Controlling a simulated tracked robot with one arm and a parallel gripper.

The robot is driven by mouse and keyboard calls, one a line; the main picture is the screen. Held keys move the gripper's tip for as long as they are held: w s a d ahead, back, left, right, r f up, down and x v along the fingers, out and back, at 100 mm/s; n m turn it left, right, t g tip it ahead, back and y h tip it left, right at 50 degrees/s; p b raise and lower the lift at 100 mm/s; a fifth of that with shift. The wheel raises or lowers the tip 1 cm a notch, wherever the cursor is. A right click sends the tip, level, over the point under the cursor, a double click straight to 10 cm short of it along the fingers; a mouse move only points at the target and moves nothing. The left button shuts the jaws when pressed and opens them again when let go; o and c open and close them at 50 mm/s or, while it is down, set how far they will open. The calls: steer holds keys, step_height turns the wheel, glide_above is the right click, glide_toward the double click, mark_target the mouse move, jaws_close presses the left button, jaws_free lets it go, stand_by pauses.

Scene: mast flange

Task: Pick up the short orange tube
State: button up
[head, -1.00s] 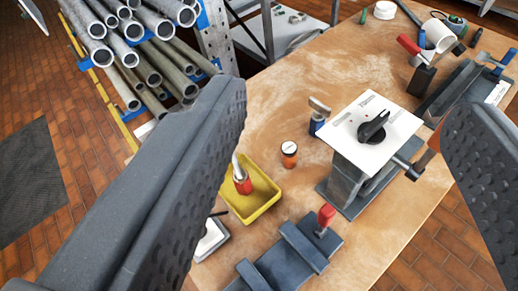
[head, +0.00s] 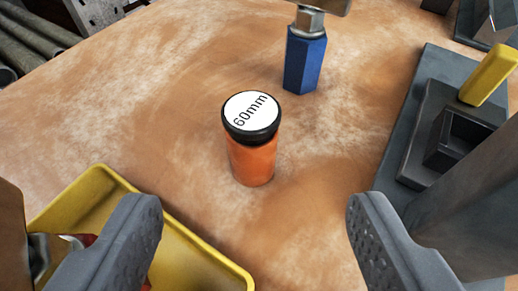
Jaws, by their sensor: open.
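The short orange tube (head: 252,160) stands upright on the wooden workbench. It has a black cap with a white top marked "60mm". My gripper (head: 255,225) is open and empty, its two dark grey fingers wide apart. The tube is ahead of the fingertips, between them in the picture and not touched by either.
A yellow tray (head: 190,248) with something red and metal in it lies at the lower left, partly behind the left finger. A blue hexagonal-handled tool (head: 304,62) stands behind the tube. A grey metal fixture (head: 425,120) is at the right. The bench (head: 180,80) around the tube is clear.

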mark_target(251, 118)
steer(key=x, duration=0.6)
steer(key=shift+w+f, duration=0.3)
steer(key=shift+r+b+x, duration=0.2)
steer(key=shift+b+x, duration=0.4)
steer(key=shift+x, duration=2.15)
steer(key=shift+a, duration=0.15)
steer(key=c, duration=1.1)
